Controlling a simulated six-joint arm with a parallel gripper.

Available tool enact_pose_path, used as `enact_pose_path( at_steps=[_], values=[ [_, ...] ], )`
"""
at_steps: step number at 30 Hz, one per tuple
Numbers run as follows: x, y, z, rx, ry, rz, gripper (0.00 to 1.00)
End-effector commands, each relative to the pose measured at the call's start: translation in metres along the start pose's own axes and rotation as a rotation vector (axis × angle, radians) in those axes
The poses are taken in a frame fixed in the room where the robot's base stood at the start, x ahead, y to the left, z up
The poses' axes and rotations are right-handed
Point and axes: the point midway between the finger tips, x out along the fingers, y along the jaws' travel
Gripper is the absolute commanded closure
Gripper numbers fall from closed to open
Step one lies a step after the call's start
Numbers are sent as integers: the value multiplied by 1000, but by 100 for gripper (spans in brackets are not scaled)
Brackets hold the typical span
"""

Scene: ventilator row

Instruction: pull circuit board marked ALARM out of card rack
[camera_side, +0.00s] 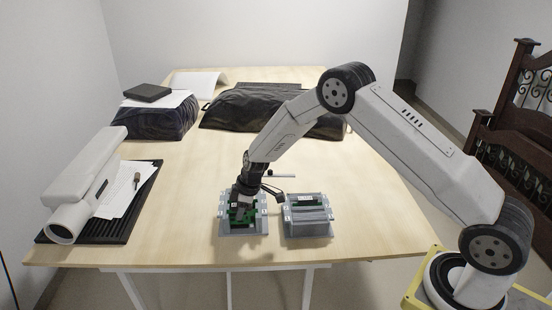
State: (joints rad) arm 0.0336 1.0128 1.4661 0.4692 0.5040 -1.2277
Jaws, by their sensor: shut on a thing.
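Two grey card racks stand side by side near the front edge of the table. My gripper (243,202) points down into the left rack (243,230), which holds green circuit boards (236,213). It is shut on one green board there; my gripper hides much of it. The lettering is too small to read, so I cannot tell which board is marked ALARM. I cannot tell whether the held board is still seated in its slot. The right rack (308,225) has a green board (306,203) near its back and small white labels on its sides.
A black ribbed mat (143,198) with papers (122,200), a pen and a white cylindrical device (85,185) lies at the left. Dark bags (235,110) lie at the back. A thin dark rod (282,176) lies behind the racks. The table's middle is mostly clear.

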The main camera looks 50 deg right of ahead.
Motion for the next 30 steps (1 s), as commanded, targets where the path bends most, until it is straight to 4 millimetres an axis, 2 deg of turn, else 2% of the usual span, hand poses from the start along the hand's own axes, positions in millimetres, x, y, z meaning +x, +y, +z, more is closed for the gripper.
enact_pose_path(
  at_steps=[30],
  values=[
    [-39, 0, -13, -1, 1, 1, 100]
  ],
)
